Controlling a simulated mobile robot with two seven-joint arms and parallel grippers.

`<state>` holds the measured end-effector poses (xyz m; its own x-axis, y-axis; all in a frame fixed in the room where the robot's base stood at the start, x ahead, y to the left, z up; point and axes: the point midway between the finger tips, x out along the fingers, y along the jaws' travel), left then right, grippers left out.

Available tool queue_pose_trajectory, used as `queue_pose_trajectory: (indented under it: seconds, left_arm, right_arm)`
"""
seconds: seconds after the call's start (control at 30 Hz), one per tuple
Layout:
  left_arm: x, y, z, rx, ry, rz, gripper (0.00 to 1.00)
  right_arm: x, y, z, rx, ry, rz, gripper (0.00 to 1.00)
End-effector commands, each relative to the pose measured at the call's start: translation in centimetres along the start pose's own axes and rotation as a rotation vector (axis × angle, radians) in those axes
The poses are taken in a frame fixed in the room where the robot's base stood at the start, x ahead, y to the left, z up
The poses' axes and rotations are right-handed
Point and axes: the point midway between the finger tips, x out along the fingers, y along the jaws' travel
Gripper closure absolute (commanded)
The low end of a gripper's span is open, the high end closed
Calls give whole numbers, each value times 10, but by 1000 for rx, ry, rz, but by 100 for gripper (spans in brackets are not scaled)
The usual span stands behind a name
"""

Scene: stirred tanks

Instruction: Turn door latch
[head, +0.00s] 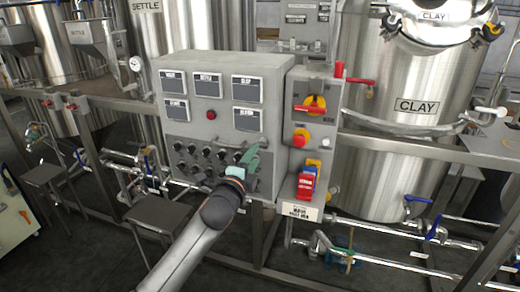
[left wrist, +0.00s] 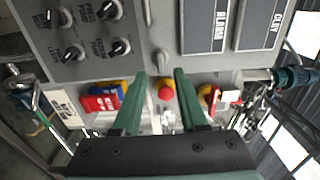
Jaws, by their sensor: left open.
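The grey control cabinet (head: 230,75) stands in the middle of the head view, with labelled windows and rows of black knobs on its door. A small grey latch (left wrist: 163,61) sits near the door's edge in the left wrist view, in line with the gap between my fingertips. Its turn angle is hard to read. My left gripper (head: 250,160) has green fingers and is at the lower right of the cabinet door, covering the latch area in the head view. In the left wrist view my left gripper (left wrist: 160,76) is open and empty. I cannot tell whether it touches the latch. My right gripper is out of view.
Beside the cabinet is a narrow grey box with a red-and-yellow rotary switch (head: 313,105), a red emergency button (head: 300,138) and red padlock tags (head: 305,185). Black knobs (left wrist: 120,46) lie close to my left finger. Steel tanks (head: 385,90) and pipes surround the cabinet.

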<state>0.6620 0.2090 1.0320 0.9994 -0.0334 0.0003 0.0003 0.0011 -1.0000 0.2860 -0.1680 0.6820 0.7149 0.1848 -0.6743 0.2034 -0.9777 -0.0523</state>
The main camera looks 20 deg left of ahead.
Motion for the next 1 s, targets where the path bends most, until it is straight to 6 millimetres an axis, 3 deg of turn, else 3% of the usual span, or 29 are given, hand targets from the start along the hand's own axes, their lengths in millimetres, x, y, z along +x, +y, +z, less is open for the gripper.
queue_pose_trajectory:
  seconds: [0.2, 0.4, 0.83, 1.0]
  left_arm:
    - [32, 0, 0, -1, 0, 0, 57]
    - [49, 0, 0, -1, 0, 0, 57]
    - [56, 0, 0, -1, 1, 0, 57]
    - [56, 0, 0, -1, 1, 0, 74]
  right_arm:
    - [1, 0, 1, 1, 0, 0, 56]
    - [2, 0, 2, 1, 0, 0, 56]
    - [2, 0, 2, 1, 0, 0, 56]
    - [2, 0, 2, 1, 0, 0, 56]
